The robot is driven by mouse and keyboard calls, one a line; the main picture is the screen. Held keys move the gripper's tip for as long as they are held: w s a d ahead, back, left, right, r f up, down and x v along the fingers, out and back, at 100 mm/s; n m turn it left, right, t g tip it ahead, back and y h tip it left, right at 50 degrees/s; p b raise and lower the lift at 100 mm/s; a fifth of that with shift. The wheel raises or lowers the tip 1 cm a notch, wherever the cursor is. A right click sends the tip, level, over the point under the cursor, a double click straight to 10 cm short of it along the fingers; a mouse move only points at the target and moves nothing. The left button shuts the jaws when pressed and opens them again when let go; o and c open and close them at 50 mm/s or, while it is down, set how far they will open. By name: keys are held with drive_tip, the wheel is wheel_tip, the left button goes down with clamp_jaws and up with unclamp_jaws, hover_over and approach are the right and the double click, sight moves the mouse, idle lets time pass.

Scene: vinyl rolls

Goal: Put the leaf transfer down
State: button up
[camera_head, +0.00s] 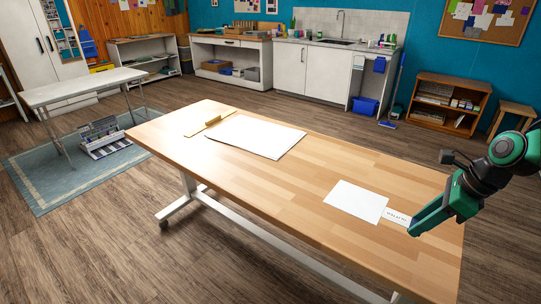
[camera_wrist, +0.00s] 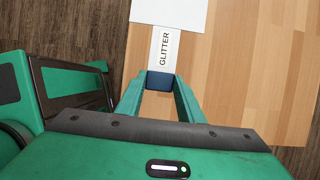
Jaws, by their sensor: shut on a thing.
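My gripper (camera_head: 416,231) is low over the near right end of the wooden table (camera_head: 300,180). In the wrist view, its fingers (camera_wrist: 160,84) are shut on a dark blue tab (camera_wrist: 160,80). The tab is at the end of a white strip (camera_wrist: 165,50) printed "GLITTER", which also shows in the head view (camera_head: 396,217). A plain white sheet (camera_head: 356,201) meets the strip's far end; it also shows in the wrist view (camera_wrist: 168,14). No leaf picture shows. I cannot tell whether sheet and strip touch the tabletop.
A larger white sheet (camera_head: 255,135) lies at the table's far left, beside a pale wooden strip with a small block (camera_head: 212,122). The tabletop between the sheets is clear. The table's right edge is close to my gripper. A white side table (camera_head: 80,88) stands far left.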

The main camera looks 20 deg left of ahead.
drive_tip(key=shift+a, duration=0.15)
hover_over(433, 248)
drive_tip(key=d, duration=0.1)
drive_tip(key=f, duration=0.7)
drive_tip(key=shift+s+d, duration=0.15)
drive_tip(key=shift+s, duration=0.2)
drive_tip(key=shift+f, duration=2)
drive_tip(key=o, duration=1)
drive_tip(key=shift+f, duration=0.1)
